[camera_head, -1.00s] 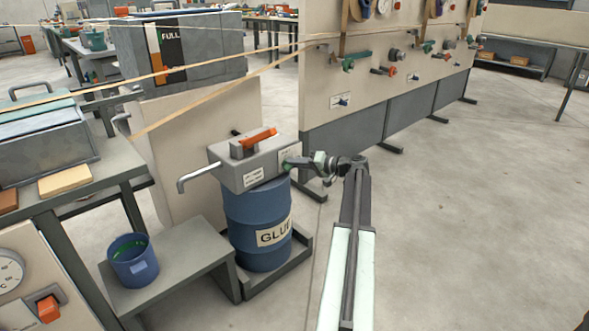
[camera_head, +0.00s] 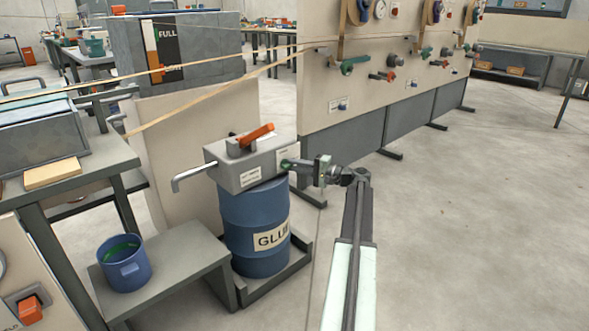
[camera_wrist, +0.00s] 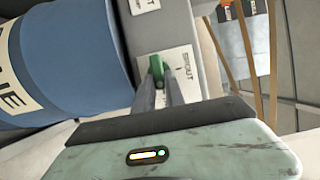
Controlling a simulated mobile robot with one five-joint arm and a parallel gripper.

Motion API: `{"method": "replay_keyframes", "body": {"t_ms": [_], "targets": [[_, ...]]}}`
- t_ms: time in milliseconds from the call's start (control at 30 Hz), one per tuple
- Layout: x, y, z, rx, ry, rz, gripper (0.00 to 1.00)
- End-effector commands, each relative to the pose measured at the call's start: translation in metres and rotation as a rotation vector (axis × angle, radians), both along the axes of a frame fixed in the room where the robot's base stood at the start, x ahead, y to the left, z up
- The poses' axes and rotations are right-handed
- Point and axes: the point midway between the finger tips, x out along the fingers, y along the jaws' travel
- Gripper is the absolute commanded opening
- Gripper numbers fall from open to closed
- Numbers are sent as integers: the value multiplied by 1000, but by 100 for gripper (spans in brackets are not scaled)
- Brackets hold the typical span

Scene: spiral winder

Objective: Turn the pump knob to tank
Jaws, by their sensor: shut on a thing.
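The pump is a grey box (camera_head: 240,172) on top of a blue drum marked GLUE (camera_head: 258,215). Its small green knob (camera_wrist: 157,68) sits on a white plate that reads SPOUT (camera_wrist: 187,68) to the right of the knob. My gripper (camera_head: 287,165) is at the right end face of the box. In the wrist view both fingers (camera_wrist: 162,82) are shut on the green knob and hide part of it. I see no tank mark; the fingers cover part of the plate. Which way the knob points is hard to tell.
An orange lever (camera_head: 257,134) is on top of the box, and a bent spout (camera_head: 190,178) sticks out left. A blue pot (camera_head: 124,264) stands on a low grey bench (camera_head: 185,250). A wall panel (camera_head: 340,104) rises behind. The floor to the right is clear.

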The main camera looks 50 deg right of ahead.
Motion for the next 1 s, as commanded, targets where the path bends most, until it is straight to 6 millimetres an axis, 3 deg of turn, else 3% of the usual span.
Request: {"method": "replay_keyframes", "body": {"t_ms": [400, 433, 500, 867, 1000], "targets": [[4, 5, 1, 12, -1, 10, 0], [4, 5, 1, 12, -1, 10, 17], [4, 5, 1, 12, -1, 10, 36], [2, 2, 0, 10, -1, 4, 36], [-12, -3, 0, 10, -1, 2, 36]]}}
